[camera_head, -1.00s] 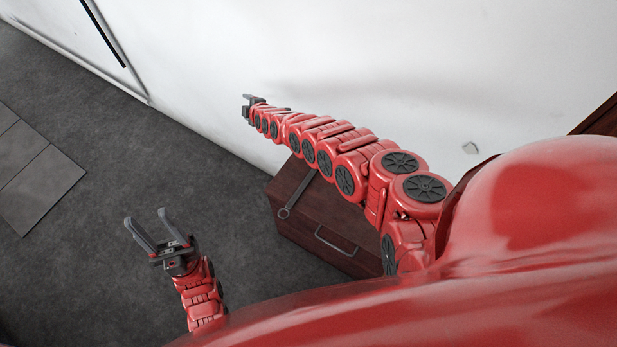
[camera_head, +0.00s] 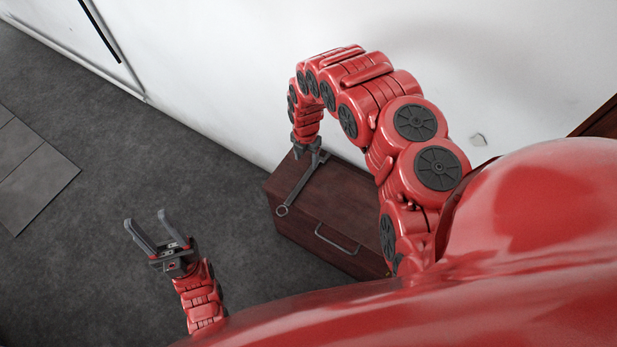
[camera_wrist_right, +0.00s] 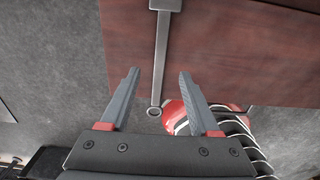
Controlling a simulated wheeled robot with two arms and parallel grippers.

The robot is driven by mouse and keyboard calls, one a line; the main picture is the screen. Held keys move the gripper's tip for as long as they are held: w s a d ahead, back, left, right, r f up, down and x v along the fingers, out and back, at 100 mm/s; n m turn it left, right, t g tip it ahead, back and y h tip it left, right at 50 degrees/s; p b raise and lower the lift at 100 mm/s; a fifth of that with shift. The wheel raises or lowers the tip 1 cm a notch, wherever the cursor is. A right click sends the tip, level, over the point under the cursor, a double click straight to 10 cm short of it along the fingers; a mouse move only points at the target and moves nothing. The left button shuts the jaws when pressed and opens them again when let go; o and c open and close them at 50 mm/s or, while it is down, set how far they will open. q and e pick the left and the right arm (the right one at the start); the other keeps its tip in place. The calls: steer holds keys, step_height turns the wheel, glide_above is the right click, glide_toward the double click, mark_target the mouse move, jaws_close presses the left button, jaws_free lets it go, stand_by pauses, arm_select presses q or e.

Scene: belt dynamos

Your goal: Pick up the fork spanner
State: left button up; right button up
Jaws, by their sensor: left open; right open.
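The fork spanner (camera_head: 299,189) is a long grey tool lying on the dark reddish-brown cabinet (camera_head: 340,205). Its ring end points toward the near left edge, and its other end lies near my right gripper (camera_head: 310,156). In the right wrist view the spanner (camera_wrist_right: 161,50) runs down between the two open fingers of the right gripper (camera_wrist_right: 158,73); its ring end shows beyond the cabinet edge against the floor. Nothing is held there, and contact cannot be told. My left gripper (camera_head: 146,226) is open and empty, to the left of the cabinet, over the floor.
The cabinet has a metal handle (camera_head: 337,240) on its near side. A white wall (camera_head: 240,70) rises behind it. Grey floor (camera_head: 130,170) lies open to the left, with paler flat panels (camera_head: 35,185) at far left.

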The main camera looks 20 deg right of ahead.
steer(key=shift+w+f, duration=0.1)
steer(key=shift+f, duration=1.85)
steer(key=shift+d+f, duration=0.2)
steer(key=shift+f, duration=2.3)
jaws_close()
